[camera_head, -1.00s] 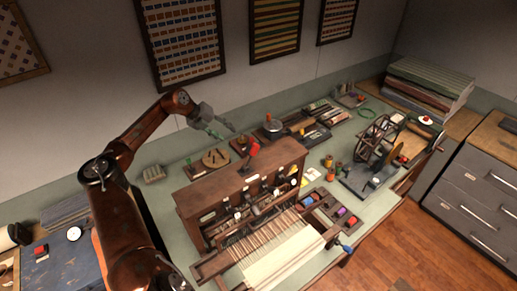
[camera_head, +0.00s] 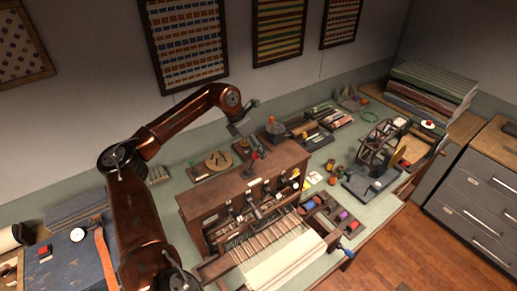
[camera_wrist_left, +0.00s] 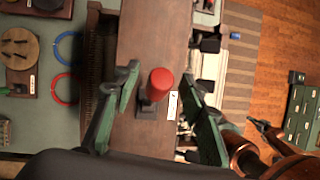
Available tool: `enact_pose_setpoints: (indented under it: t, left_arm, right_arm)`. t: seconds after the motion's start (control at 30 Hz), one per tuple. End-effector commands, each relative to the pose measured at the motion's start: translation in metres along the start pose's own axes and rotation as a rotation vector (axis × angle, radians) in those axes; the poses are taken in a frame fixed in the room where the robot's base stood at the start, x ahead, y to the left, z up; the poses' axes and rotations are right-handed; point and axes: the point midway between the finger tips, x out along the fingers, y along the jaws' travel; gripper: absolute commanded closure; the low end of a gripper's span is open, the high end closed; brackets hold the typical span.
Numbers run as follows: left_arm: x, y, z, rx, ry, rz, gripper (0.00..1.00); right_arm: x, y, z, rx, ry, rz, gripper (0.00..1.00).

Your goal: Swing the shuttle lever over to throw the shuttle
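The shuttle lever (camera_head: 250,172) stands on the brown wooden top of the loom and has a red knob. In the left wrist view, the red knob (camera_wrist_left: 160,82) sits between my left gripper's two green-padded fingers, with a gap on each side. My left gripper (camera_head: 258,147) is open and above the lever, and partly hides it in the head view. It also shows in the left wrist view (camera_wrist_left: 160,105). A copper arm part at the lower right of the left wrist view seems to be my right arm; its finger state is unclear.
The loom's frame (camera_head: 205,207) carries stretched threads and pale cloth (camera_head: 285,262). A tray of coloured spools (camera_head: 335,216) lies to its right. A spoked wheel device (camera_head: 378,145) stands farther right. A round wooden disc (camera_head: 217,160) lies behind the loom.

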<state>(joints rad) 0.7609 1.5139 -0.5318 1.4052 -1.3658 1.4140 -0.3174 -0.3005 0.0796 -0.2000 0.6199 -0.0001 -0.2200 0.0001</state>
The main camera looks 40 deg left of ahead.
Motion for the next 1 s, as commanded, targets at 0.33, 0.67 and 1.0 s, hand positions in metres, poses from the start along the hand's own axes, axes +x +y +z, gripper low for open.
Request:
enact_pose_setpoints:
  t: [0.33,0.67,1.0]
  left_arm:
    - [0.0118,0.0002,-0.0004,-0.002,0.0,0.001,0.61]
    - [0.0114,0.0003,-0.0003,-0.002,-0.001,0.0,0.78]
    - [0.011,0.0006,-0.0002,-0.002,-0.001,0.001,1.0]
  right_arm:
    - [-0.0033,0.0001,-0.001,0.0,0.001,0.0,1.0]
    - [-0.0033,0.0001,-0.0013,0.0,0.001,0.0,1.0]
    - [-0.0033,0.0002,-0.0014,0.0,0.001,0.0,1.0]
